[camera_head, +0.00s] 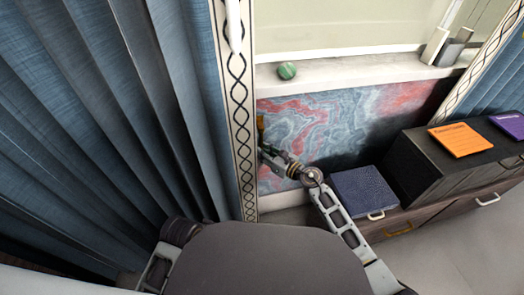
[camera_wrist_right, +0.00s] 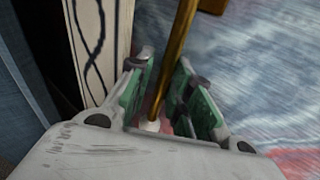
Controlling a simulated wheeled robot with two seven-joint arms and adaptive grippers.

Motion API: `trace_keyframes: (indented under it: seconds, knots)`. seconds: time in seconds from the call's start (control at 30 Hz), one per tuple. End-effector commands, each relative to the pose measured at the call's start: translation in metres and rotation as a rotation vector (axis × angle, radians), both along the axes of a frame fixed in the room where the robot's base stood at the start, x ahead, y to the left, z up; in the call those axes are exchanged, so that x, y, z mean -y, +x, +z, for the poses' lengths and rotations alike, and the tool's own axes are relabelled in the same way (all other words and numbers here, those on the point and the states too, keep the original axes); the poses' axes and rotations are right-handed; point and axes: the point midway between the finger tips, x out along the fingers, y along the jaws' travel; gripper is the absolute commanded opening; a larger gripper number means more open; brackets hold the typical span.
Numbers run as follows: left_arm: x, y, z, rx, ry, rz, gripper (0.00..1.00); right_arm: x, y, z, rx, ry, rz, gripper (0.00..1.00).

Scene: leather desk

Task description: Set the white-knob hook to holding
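The hook shows in the right wrist view as a thin brass rod (camera_wrist_right: 180,42) ending in a small white knob (camera_wrist_right: 152,126). In the head view a small brass piece (camera_head: 261,124), likely part of it, stands by the curtain's patterned border, mostly too small to read. My right gripper (camera_wrist_right: 166,72) has its two green-padded fingers apart, one on each side of the rod, with gaps visible. In the head view my right gripper (camera_head: 268,150) is at the border beside the marbled panel. My left gripper is out of view.
The blue curtain (camera_head: 110,100) hangs close on the left. A sill with a green ball (camera_head: 287,71) is above the marbled panel (camera_head: 320,125). At right are a dark blue box (camera_head: 362,191), a black case (camera_head: 425,165) and an orange book (camera_head: 460,140).

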Motion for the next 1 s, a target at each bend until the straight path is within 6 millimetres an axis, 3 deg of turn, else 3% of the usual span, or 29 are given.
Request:
trace_keyframes:
  seconds: [0.37, 1.0]
  knots:
    - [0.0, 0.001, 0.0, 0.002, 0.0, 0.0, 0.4, 0.022, -0.017, 0.002, 0.0, -0.003, 0.0, 0.21]
    - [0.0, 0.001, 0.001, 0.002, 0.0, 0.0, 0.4, 0.078, -0.061, 0.009, 0.0, -0.002, -0.001, 0.21]
